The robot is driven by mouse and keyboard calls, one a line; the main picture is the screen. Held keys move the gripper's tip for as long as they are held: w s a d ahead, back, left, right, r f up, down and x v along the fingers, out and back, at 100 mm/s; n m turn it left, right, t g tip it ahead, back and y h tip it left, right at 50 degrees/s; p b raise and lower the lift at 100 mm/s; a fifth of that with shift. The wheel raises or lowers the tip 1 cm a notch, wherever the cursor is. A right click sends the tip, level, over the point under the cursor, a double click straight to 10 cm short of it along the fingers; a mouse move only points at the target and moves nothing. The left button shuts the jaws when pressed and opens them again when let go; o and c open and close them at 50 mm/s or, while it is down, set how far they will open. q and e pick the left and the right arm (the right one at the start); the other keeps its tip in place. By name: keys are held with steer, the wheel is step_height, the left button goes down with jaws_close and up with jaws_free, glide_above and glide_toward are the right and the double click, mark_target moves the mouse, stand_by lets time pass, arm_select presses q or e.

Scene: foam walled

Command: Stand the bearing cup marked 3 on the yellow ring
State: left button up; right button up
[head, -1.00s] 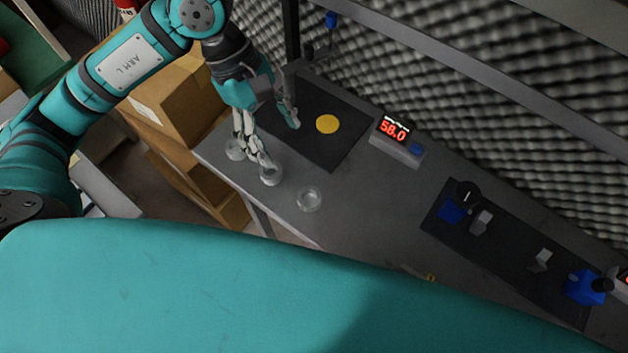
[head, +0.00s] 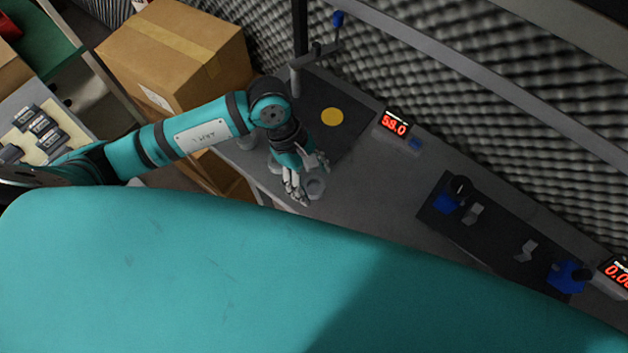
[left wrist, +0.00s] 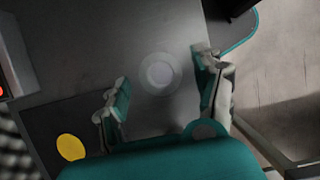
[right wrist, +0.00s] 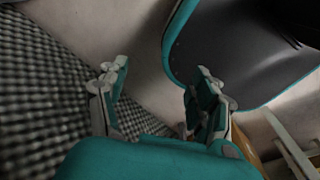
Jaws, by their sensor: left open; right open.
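The yellow ring (head: 332,117) looks like a flat yellow disc on a dark mat at the back of the grey bench; it also shows in the left wrist view (left wrist: 70,147). A clear round cup (head: 316,187) stands on the bench in front of the mat. My left gripper (head: 307,179) is open just above this cup, and the left wrist view shows the cup (left wrist: 158,75) between and beyond the fingers. No number is legible on either cup. My right gripper (right wrist: 152,90) is open and empty.
A display reading 58.0 (head: 394,124) stands right of the mat. A dark board (head: 495,240) with blue clamps lies further right. A post with a blue knob (head: 337,19) rises behind the mat. Cardboard boxes (head: 180,60) stand left; foam walls the back.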

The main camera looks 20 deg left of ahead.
arm_select(q)
steer(key=shift+s+d+f, duration=0.1)
steer(key=shift+d+f, duration=0.1)
steer(key=shift+f, duration=0.25)
steer(key=c, duration=1.3)
steer(key=shift+r, duration=0.15)
steer(key=shift+c, duration=0.2)
